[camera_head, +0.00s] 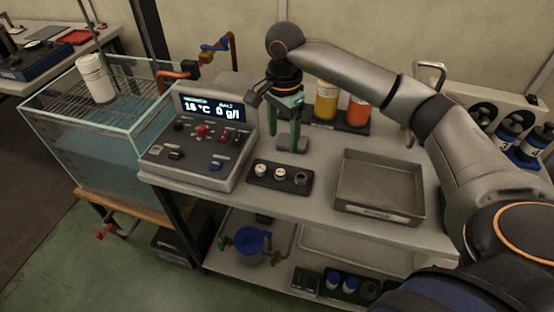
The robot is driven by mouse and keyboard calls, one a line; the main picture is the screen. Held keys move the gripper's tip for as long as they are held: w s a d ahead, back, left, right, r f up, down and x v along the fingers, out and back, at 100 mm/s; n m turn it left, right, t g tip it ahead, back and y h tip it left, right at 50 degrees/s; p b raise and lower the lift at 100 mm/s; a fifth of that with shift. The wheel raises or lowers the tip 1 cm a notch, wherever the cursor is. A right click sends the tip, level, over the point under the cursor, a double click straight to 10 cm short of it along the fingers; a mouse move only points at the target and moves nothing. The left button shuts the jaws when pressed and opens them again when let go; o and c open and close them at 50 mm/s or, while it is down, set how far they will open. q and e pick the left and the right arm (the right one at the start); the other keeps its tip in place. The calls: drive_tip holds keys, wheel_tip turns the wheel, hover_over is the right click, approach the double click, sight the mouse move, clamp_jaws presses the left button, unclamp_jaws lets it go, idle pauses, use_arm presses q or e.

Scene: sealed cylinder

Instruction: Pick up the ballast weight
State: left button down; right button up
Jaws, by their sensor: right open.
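A black holder (292,187) lies near the front edge of the bench, with three small round pieces in it that look like weights: a pale left one (260,169), a pale middle one (280,174) and a dark right one (301,178). I cannot tell for sure which is the ballast weight. My right gripper (285,135) points down above the bench behind the holder, apart from these pieces. It is open, and I see nothing held in it. A grey block (292,144) shows just behind or below its fingers. My left gripper is out of view.
A control box (200,140) with a lit display stands left of the holder. An empty grey tray (380,212) is to its right. Yellow (326,102) and orange (358,112) containers stand behind. A water tank (100,150) with a white cylinder (95,78) is far left.

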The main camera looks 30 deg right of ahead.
hover_over(280, 172)
drive_tip(key=f, duration=0.6)
drive_tip(key=shift+s+d, duration=0.2)
drive_tip(key=shift+s, duration=0.1)
drive_tip(key=shift+w+a+f+p, duration=0.1)
drive_tip(key=shift+f+p, duration=0.1)
drive_tip(key=shift+f, duration=0.8)
drive_tip(key=shift+w+f+p, duration=0.1)
drive_tip(key=shift+f+p, duration=0.05)
drive_tip(key=shift+f, duration=0.9)
drive_tip(key=shift+w+a+f+p, duration=0.1)
drive_tip(key=shift+f+p, duration=0.1)
drive_tip(key=shift+f, duration=0.8)
clamp_jaws()
